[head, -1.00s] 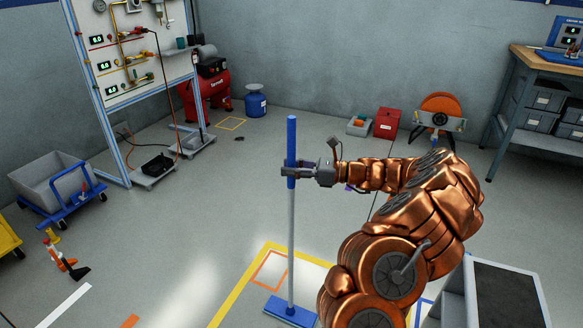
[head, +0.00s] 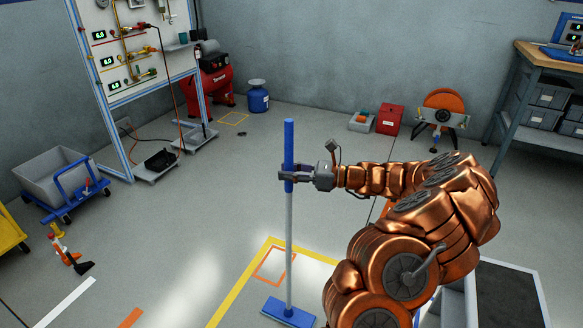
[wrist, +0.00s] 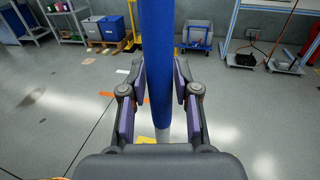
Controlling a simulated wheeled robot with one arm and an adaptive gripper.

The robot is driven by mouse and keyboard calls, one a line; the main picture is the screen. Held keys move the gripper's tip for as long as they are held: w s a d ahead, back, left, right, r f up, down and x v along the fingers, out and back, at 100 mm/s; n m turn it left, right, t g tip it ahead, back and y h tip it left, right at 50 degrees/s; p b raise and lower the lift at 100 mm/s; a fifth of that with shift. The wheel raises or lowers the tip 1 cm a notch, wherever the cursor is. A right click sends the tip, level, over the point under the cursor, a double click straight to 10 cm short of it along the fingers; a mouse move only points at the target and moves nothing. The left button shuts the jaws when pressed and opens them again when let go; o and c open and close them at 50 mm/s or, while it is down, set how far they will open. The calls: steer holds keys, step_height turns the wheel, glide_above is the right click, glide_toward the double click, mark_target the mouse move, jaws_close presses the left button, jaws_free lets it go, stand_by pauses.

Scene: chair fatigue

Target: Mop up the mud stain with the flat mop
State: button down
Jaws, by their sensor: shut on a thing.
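The flat mop stands upright in the head view, with a blue upper grip (head: 289,150), a grey pole (head: 289,240) and a flat blue head (head: 287,312) low on the floor. My gripper (head: 290,174) is shut around the blue grip. In the wrist view my gripper (wrist: 160,78) has a purple-padded finger on each side of the blue grip (wrist: 158,40); the mop head is hidden there. A dull brownish smudge on the floor (wrist: 32,97), seemingly the mud stain, shows at the left of the wrist view. I cannot make it out in the head view.
Yellow floor tape (head: 243,282) and an orange outline (head: 272,266) lie beside the mop. A blue cart (head: 72,192) and an orange-and-black item (head: 65,250) stand left. A grey-framed dark-topped unit (head: 508,295) is at lower right. The middle floor is mostly clear.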

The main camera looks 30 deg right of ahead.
steer(key=s+a+p, duration=0.2)
steer(key=s+a, duration=0.2)
steer(key=a, duration=0.2)
stand_by(1.1)
steer(key=s+a, duration=0.4)
steer(key=a, duration=0.3)
steer(key=shift+s+a+r+p, duration=0.15)
steer(key=shift+p, duration=0.3)
stand_by(0.6)
steer(key=shift+a+r+p, duration=0.1)
steer(key=shift+p, duration=0.35)
steer(key=shift+s+a+f+p, duration=0.2)
steer(key=shift+a+p, duration=0.35)
steer(key=shift+p, duration=0.95)
steer(key=shift+s+a+f+p, duration=0.2)
steer(key=shift+a+p, duration=0.3)
steer(key=shift+p, duration=1)
steer(key=shift+s+a+r+p, duration=0.15)
steer(key=shift+a+p, duration=0.55)
steer(key=shift+p, duration=1.35)
steer(key=shift+s+a+p, duration=0.25)
steer(key=shift+a+p, duration=0.15)
steer(key=shift+p, duration=0.55)
steer(key=shift+s+a+p, duration=0.15)
steer(key=shift+a+p, duration=0.4)
steer(key=shift+p, duration=0.3)
steer(key=shift+s+a+p, duration=0.15)
steer(key=shift+a+p, duration=0.35)
steer(key=shift+p, duration=0.3)
